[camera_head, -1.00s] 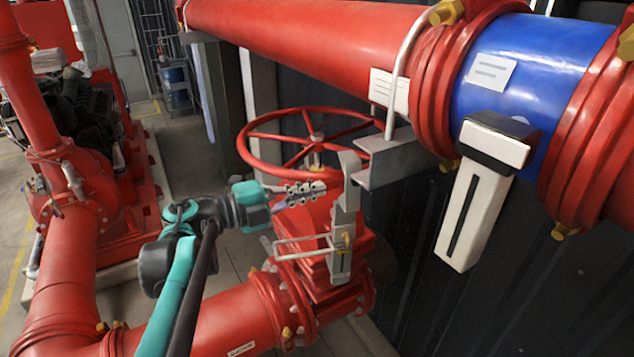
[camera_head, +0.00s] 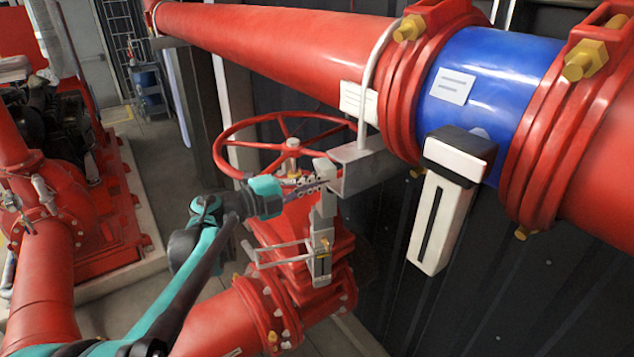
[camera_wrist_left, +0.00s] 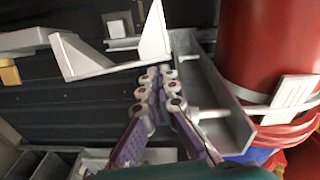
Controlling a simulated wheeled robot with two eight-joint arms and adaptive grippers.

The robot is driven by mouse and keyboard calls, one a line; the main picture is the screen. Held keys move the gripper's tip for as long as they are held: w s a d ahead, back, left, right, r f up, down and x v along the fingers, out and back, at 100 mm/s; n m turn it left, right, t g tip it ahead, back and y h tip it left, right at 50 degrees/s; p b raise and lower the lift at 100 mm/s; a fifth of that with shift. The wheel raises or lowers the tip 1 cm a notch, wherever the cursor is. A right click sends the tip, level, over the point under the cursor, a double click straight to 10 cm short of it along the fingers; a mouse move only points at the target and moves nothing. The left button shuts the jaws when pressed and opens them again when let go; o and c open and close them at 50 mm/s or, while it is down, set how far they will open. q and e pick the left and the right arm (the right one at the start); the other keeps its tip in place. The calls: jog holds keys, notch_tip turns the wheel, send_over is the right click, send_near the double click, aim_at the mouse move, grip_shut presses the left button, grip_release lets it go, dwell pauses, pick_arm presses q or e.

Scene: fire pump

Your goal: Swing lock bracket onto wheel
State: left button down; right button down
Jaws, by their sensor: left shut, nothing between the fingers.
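The red handwheel (camera_head: 228,140) lies level above the red valve. The grey lock bracket (camera_head: 322,225) stands upright on the valve at the wheel's right, with its upper end (camera_head: 325,167) near the rim. My left gripper (camera_head: 322,182) is shut and empty, its fingertips at the upper part of the bracket; whether they touch cannot be told. In the left wrist view the purple fingers (camera_wrist_left: 160,85) are together, and a pale grey angled plate (camera_wrist_left: 110,55), apparently the bracket, lies just beyond them. My right gripper is not in view.
A steel channel (camera_head: 365,170) with a bent rod sits close right of the bracket. The large red pipe (camera_head: 290,45) with a blue section (camera_head: 490,85) crosses above. A white box (camera_head: 440,220) hangs below it. A wire handle (camera_head: 275,255) projects left from the valve.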

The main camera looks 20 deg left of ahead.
pick_arm(q)
jog(key=shift+w+a, duration=0.1)
jog(key=w+a+n+g, duration=0.1)
jog(key=w+a+n, duration=0.1)
jog(key=w+n, duration=0.1)
jog(key=w+a+n+g+b, duration=0.1)
jog(key=w+a+n, duration=0.2)
jog(key=w, duration=0.1)
jog(key=w+a+n+g, duration=0.1)
jog(key=w+a+n, duration=0.1)
jog(key=w+n, duration=0.1)
jog(key=shift+w+a+f+n, duration=0.15)
jog(key=shift+w+n, duration=0.15)
jog(key=shift+w, duration=0.05)
jog(key=shift+w+a+f+n+b, duration=0.3)
jog(key=shift+w+a+f+n, duration=0.05)
jog(key=shift+w+n, duration=0.15)
jog(key=shift+w+a+f, duration=0.3)
jog(key=shift+w+f, duration=0.1)
jog(key=shift+w, duration=0.05)
